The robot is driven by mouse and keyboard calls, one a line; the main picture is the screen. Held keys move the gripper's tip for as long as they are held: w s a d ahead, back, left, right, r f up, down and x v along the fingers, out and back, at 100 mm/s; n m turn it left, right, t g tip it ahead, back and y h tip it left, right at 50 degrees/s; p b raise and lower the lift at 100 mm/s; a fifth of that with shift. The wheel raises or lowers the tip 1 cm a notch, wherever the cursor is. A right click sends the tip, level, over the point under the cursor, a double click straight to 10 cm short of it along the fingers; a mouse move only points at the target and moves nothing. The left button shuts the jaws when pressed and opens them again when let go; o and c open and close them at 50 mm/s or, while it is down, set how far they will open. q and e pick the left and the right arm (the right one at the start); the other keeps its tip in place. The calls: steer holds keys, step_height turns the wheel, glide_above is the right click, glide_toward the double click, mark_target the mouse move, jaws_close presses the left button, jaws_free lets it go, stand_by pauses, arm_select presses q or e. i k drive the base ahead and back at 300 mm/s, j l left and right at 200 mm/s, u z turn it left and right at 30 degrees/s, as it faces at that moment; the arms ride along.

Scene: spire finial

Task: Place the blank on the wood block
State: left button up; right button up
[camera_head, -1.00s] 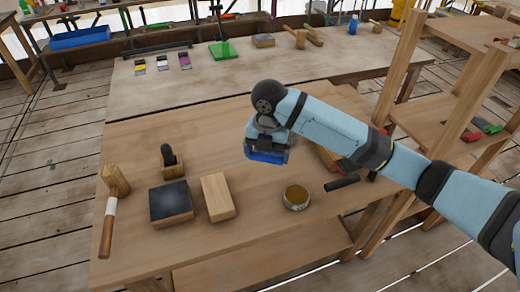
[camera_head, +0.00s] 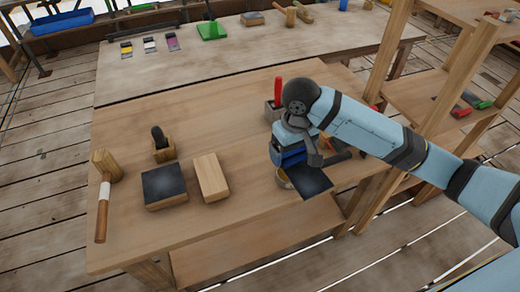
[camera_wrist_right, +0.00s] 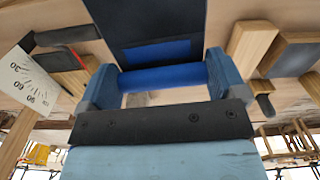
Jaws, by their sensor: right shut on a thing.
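My right gripper (camera_head: 292,165) is shut on a dark flat sheet, which I take to be the blank (camera_head: 312,184). The sheet sticks out below the jaws, above the bench's right side, and partly hides a small round tin (camera_head: 283,179). In the right wrist view the blank (camera_wrist_right: 150,20) extends beyond the blue bar between the jaws (camera_wrist_right: 160,78). The plain wood block (camera_head: 210,177) lies on the bench left of my gripper, apart from it. It also shows in the wrist view (camera_wrist_right: 252,48). My left gripper is out of view.
A dark-topped block (camera_head: 164,187) lies just left of the wood block. A red-handled tool (camera_head: 278,92) stands behind my gripper. A wooden shelf frame rises at right.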

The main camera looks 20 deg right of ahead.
mark_target(210, 173)
steer(key=k+j+z, duration=0.1)
steer(key=j, duration=0.2)
steer(key=k+j, duration=0.15)
steer(key=j+z, duration=0.3)
steer(key=j, duration=0.75)
steer(key=i+j+z, duration=0.2)
steer(key=i+j, duration=0.25)
steer(key=j, duration=0.15)
